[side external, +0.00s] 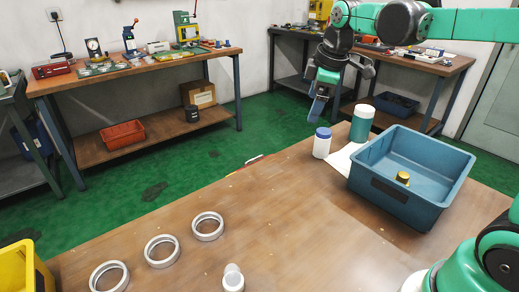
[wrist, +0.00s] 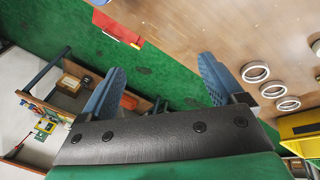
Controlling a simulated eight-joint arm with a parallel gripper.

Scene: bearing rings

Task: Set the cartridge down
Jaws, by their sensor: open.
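Nothing in view is marked as the cartridge. Two upright cylinders stand at the back of the bench in the side view: a white one with a blue cap (side external: 322,145) and a teal one with a white cap (side external: 361,125). I cannot tell which is the cartridge. My gripper (side external: 321,98) hangs above and behind the white cylinder, apart from both, tilted. In the wrist view my gripper (wrist: 163,66) shows two blue fingers wide apart with nothing between them.
A white sheet (side external: 341,160) lies by the cylinders. A blue bin (side external: 388,203) holding a yellowish piece (side external: 403,178) stands to their right. Several pale rings (side external: 161,251) lie front left, near a yellow bin (side external: 22,272). A small white piece (side external: 232,279) stands in front. The bench middle is clear.

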